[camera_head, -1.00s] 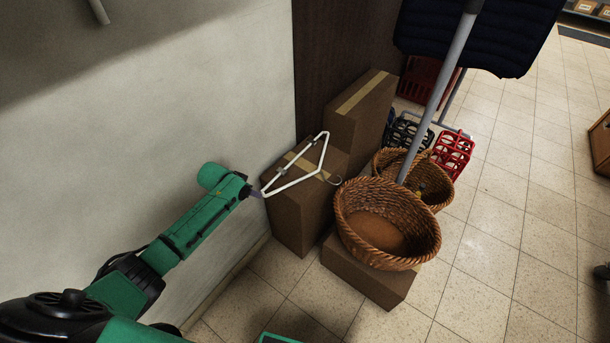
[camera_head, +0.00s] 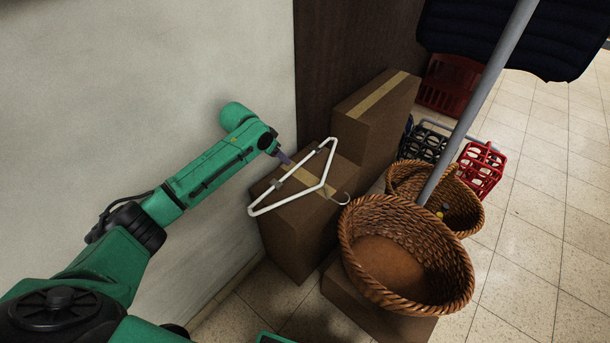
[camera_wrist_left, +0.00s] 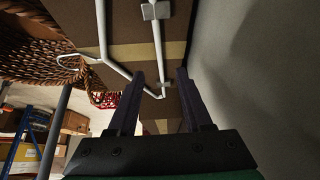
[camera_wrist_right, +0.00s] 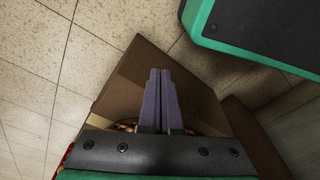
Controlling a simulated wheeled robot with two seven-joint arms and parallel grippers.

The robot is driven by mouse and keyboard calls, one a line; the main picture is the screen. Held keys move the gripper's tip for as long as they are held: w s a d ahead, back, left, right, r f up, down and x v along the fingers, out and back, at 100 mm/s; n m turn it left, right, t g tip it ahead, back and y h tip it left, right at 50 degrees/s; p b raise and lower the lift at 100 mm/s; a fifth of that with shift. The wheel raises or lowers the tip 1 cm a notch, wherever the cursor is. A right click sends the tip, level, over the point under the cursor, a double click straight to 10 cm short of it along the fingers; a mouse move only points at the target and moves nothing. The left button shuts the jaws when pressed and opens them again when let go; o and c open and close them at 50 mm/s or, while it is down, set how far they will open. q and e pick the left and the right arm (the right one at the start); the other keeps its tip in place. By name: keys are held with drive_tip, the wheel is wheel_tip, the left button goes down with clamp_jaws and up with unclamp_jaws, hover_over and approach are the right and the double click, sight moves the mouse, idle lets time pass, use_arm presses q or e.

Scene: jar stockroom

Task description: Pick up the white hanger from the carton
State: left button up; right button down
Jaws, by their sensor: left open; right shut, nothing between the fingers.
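The white hanger (camera_head: 308,190) lies across the top of a brown carton (camera_head: 300,222) against the wall, its hook towards the baskets. Two grey clips sit on its straight bar. My left gripper (camera_head: 284,158) is open, just on the wall side of that bar. In the left wrist view the hanger (camera_wrist_left: 130,72) has one end in line with the gap between the fingers (camera_wrist_left: 160,82); I cannot tell whether it is between them. In the right wrist view my right gripper (camera_wrist_right: 160,74) is shut and empty, pointing at a brown box (camera_wrist_right: 150,62).
A taller carton (camera_head: 372,120) stands behind. Two wicker baskets (camera_head: 405,245) are at the right of the hanger, the front one on a low box. A grey pole (camera_head: 480,95) rises beside them. Red and dark crates (camera_head: 482,168) stand beyond. The wall (camera_head: 190,70) is close on the left.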

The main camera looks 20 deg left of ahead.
sight(294, 168)
use_arm(q)
drive_tip(key=b+x, duration=0.3)
drive_tip(key=x, duration=0.6)
drive_tip(key=shift+w+d+f, duration=0.1)
drive_tip(key=shift+d+f, duration=0.05)
drive_tip(key=shift+f, duration=0.05)
drive_tip(key=shift+c, duration=0.3)
use_arm(e)
wheel_tip(294, 168, up, 8)
drive_tip(key=w+a, duration=0.2)
drive_tip(key=w, duration=0.1)
drive_tip(key=shift+r+y, duration=0.2)
drive_tip(key=shift+y, duration=0.1)
use_arm(q)
clamp_jaws()
